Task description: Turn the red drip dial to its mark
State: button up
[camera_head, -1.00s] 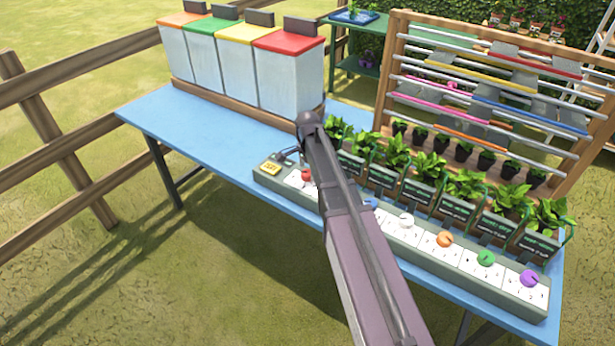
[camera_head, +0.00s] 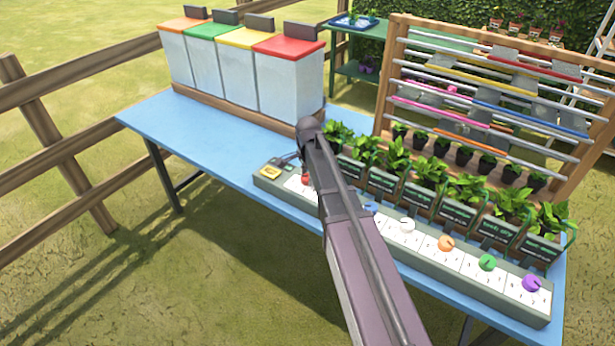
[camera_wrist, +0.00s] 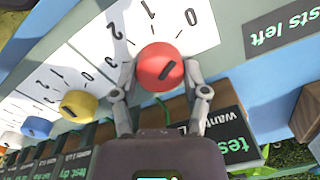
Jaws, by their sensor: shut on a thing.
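The red drip dial (camera_wrist: 160,68) is a round knob with a dark pointer slot, seen in the wrist view. The slot slants toward the upper right of that picture. Numbers 0, 1 and 2 are printed on the white scale panel (camera_wrist: 205,30) around it. My gripper (camera_wrist: 159,76) has a finger on each side of the dial and is shut on it. In the head view the dial (camera_head: 306,180) shows beside my arm, which hides part of it and the fingertips. No separate target mark can be made out.
A yellow dial (camera_wrist: 80,106) sits beside the red one; white, orange, green and purple dials (camera_head: 531,284) continue along the grey strip. Leafy plants in signed boxes (camera_head: 461,190) stand close behind. Lidded bins (camera_head: 290,85) stand at the back left. The blue table (camera_head: 180,130) is clear at left.

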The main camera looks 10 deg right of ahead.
jog(key=shift+n, duration=0.4)
jog(key=n, duration=0.3)
jog(key=shift+n, duration=2)
jog(key=o, duration=1.1)
jog(key=shift+o, duration=0.2)
jog(key=shift+m, duration=0.3)
